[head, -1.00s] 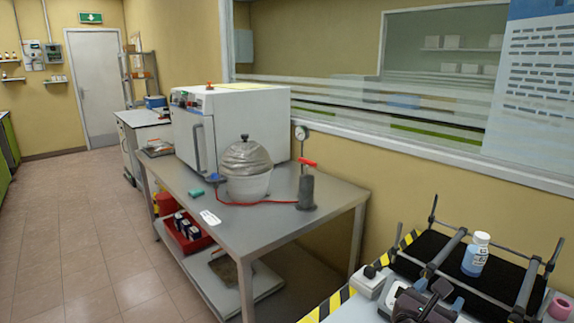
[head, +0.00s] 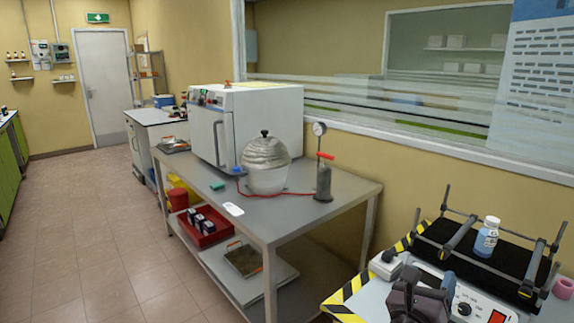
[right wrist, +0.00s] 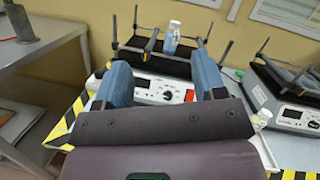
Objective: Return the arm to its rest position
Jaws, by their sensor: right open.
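My right gripper (head: 422,292) shows at the bottom of the head view, in front of the shaker (head: 450,262). In the right wrist view its two blue fingers (right wrist: 162,85) stand wide apart with nothing between them. A bottle with a white cap and blue contents (head: 487,237) stands upright on the shaker's black platform, between the bars. The bottle also shows in the right wrist view (right wrist: 172,38), beyond the fingers and apart from them. My left gripper is in neither view.
A steel table (head: 300,215) with a large white oven (head: 245,125), a foil-topped vessel (head: 265,165) and a gauge stand (head: 323,180) is at the centre. A second shaker (right wrist: 285,95) is at the right in the wrist view. The tiled floor (head: 90,240) at left is clear.

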